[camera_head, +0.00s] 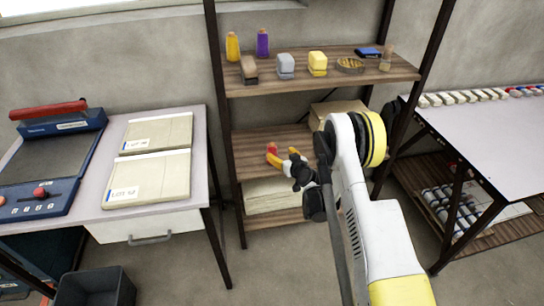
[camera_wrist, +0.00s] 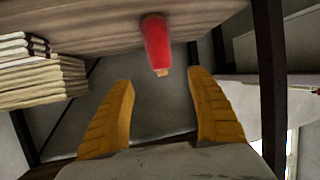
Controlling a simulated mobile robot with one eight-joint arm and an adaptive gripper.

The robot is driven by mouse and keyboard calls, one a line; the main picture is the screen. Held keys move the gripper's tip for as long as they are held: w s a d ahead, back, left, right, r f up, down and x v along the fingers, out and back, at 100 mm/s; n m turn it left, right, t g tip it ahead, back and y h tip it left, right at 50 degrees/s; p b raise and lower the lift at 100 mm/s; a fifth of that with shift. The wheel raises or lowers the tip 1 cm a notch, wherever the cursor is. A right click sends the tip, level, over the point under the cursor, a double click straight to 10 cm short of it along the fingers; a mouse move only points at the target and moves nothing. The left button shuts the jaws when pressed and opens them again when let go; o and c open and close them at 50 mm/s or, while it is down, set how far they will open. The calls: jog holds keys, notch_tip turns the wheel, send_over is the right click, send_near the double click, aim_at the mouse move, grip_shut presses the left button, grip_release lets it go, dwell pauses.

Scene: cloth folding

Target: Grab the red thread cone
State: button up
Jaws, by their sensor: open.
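The red thread cone (camera_wrist: 156,43) shows at the top middle of the wrist view, beyond my fingertips and roughly midway between them. In the head view a small red part of it (camera_head: 272,148) shows on the middle shelf (camera_head: 246,140), beside my gripper. My gripper (camera_wrist: 162,90) has two yellow fingers, spread wide apart with nothing between them. In the head view my gripper (camera_head: 283,155) reaches in at the middle shelf, and my arm hides part of the rack. The cone is not touched by the fingers in the wrist view.
The top shelf (camera_head: 290,72) holds yellow and purple cones and several small items. Folded cloth (camera_head: 268,196) lies on the shelf below; a cloth stack (camera_wrist: 40,72) is left in the wrist view. A press table (camera_head: 90,190) stands left, another table (camera_head: 490,130) right. Dark rack posts flank the shelves.

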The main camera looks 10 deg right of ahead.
aim_at(274, 150)
jog(key=b+x, duration=0.1)
jog(key=x, duration=0.3)
jog(key=shift+w+a+f, duration=0.1)
jog(key=shift+w+f, duration=0.1)
jog(key=shift+w, duration=0.05)
jog(key=b+x, duration=0.1)
jog(key=x, duration=0.1)
jog(key=b+x, duration=0.2)
jog(key=shift+w+a+f, duration=0.15)
jog(key=shift+f, duration=0.3)
jog(key=shift+w, duration=0.3)
jog(key=shift+r, duration=0.1)
jog(key=c, duration=1.4)
